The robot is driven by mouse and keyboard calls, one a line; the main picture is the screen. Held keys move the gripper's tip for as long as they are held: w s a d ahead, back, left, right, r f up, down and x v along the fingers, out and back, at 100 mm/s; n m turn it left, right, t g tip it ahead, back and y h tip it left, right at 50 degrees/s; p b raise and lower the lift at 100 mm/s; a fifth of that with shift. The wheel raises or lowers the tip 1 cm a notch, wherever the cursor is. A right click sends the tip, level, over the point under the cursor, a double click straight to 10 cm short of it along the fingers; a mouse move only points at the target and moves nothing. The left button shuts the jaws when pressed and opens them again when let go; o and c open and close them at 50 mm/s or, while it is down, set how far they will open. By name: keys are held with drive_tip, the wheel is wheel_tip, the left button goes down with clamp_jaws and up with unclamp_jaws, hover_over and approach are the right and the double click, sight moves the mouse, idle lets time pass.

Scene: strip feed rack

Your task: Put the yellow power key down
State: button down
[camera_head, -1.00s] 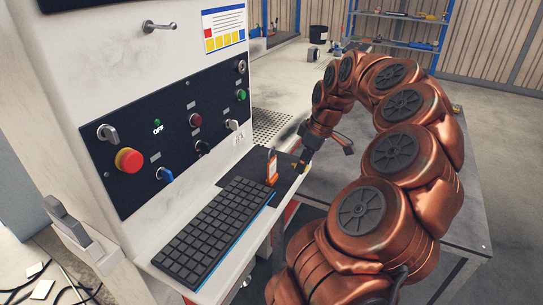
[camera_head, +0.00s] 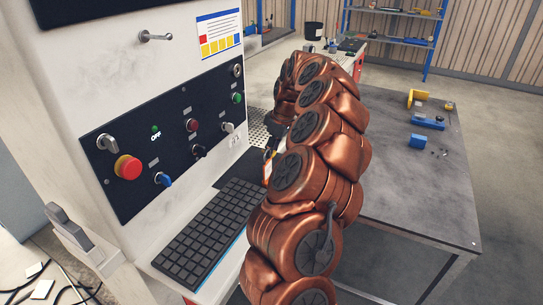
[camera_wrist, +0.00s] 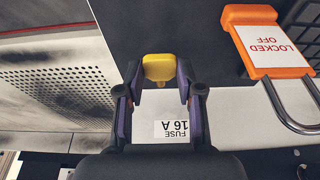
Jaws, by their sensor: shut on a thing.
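The yellow power key (camera_wrist: 159,68) shows in the wrist view between the fingertips of my gripper (camera_wrist: 160,82). My gripper is shut on it, with one dark finger on each side. The key is over the edge of a dark mat (camera_wrist: 205,25) on a white ledge; I cannot tell whether it touches the surface. In the head view my arm hides the key and most of the gripper, which is close to the control panel (camera_head: 175,140).
An orange padlock marked "LOCKED OFF" (camera_wrist: 265,45) lies right of the key in the wrist view. A fuse label (camera_wrist: 174,131) and perforated plate (camera_wrist: 50,88) show too. The keyboard (camera_head: 210,232) fills the ledge's front. A grey table (camera_head: 400,195) with small parts stands right.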

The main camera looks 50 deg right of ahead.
sight(274, 153)
wheel_tip(274, 153, down, 3)
drive_tip(key=shift+a+p, duration=0.1)
drive_tip(key=shift+p, duration=0.3)
drive_tip(key=shift+f, duration=0.15)
drive_tip(key=shift+f+b, duration=0.3)
drive_tip(key=c, duration=0.7)
unclamp_jaws()
drive_tip(key=shift+c, duration=0.2)
drive_tip(key=shift+r, duration=0.15)
drive_tip(key=shift+r+p, duration=0.25)
drive_tip(key=shift+p, duration=0.1)
drive_tip(key=b+v, duration=0.2)
drive_tip(key=v, duration=1)
